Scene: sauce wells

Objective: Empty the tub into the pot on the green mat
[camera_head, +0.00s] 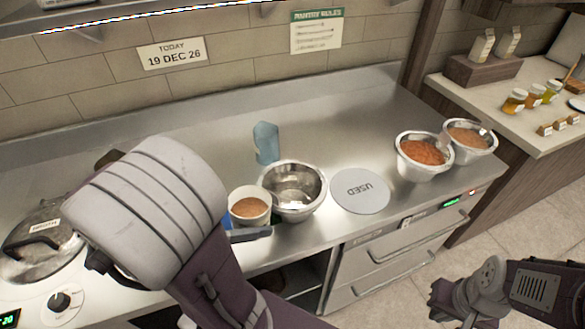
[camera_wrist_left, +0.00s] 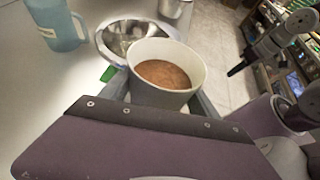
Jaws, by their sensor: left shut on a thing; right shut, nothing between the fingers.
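My left gripper (camera_head: 249,232) is shut on a pale tub (camera_head: 249,211) filled with brown sauce. In the left wrist view the tub (camera_wrist_left: 165,78) is upright between the fingers, its sauce level inside. Just beyond it is a shiny metal pot (camera_head: 293,190), which looks empty inside; the tub partly hides it in the left wrist view (camera_wrist_left: 125,36). A small piece of green mat (camera_wrist_left: 108,73) shows by the pot's base in the left wrist view; the rest is hidden. My right gripper (camera_head: 440,303) is shut and empty, low at the right, away from the counter.
A blue jug (camera_head: 266,142) stands behind the pot. A grey disc marked USED (camera_head: 360,191) lies to its right. Further right are metal bowls of red sauce (camera_head: 424,155) and brown sauce (camera_head: 468,140). A lidded cooker (camera_head: 42,240) stands at the left.

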